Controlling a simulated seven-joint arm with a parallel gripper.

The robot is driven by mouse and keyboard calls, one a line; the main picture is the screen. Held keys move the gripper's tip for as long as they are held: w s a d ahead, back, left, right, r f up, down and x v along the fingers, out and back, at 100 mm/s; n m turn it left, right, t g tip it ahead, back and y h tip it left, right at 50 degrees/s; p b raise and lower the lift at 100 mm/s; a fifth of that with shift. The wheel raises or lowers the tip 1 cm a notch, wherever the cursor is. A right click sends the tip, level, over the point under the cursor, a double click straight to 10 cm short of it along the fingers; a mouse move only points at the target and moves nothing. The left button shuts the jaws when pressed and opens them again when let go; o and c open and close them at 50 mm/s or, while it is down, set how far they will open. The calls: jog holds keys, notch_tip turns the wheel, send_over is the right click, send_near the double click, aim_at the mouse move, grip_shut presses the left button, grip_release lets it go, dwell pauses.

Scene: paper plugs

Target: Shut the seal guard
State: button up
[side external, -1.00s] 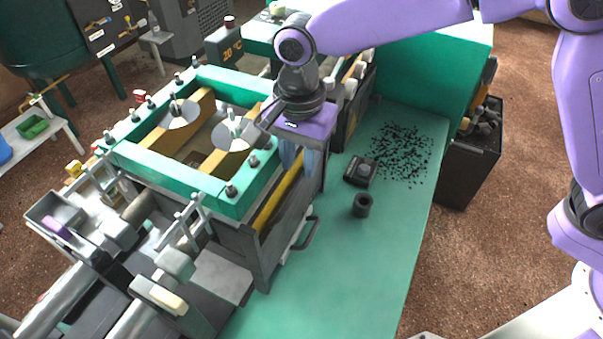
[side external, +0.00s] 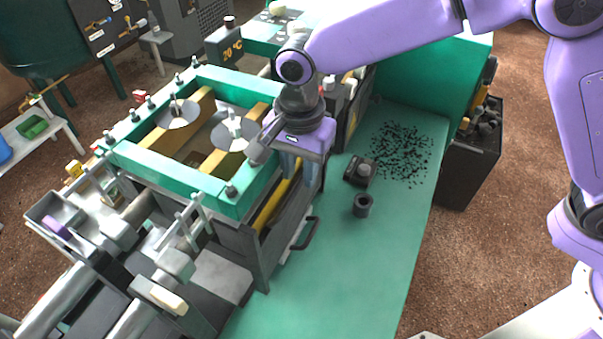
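A machine with a green top frame (side external: 188,193) stands at the left on the green table. On its right-hand side is a grey-framed front with a yellow bar (side external: 272,208) and a dark handle (side external: 304,236). I cannot tell for sure which part is the seal guard; this front may be it. My gripper (side external: 289,172) points down beside the frame's right corner, close to the upper end of the yellow bar. Its fingers are partly hidden by the hand and blend with the machine, so neither their opening nor any contact is clear.
A short dark cylinder (side external: 362,205) and a small dark box with a round knob (side external: 360,171) stand on the green table (side external: 335,275). Black scraps (side external: 403,152) lie behind them. The table's front is clear. A temperature display (side external: 230,47) stands behind the machine.

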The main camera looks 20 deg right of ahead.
jog(key=shift+s+d+f, duration=0.1)
jog(key=shift+d+f, duration=0.05)
jog(key=shift+f, duration=1)
grip_shut()
jog(key=shift+r, duration=3.75)
grip_release()
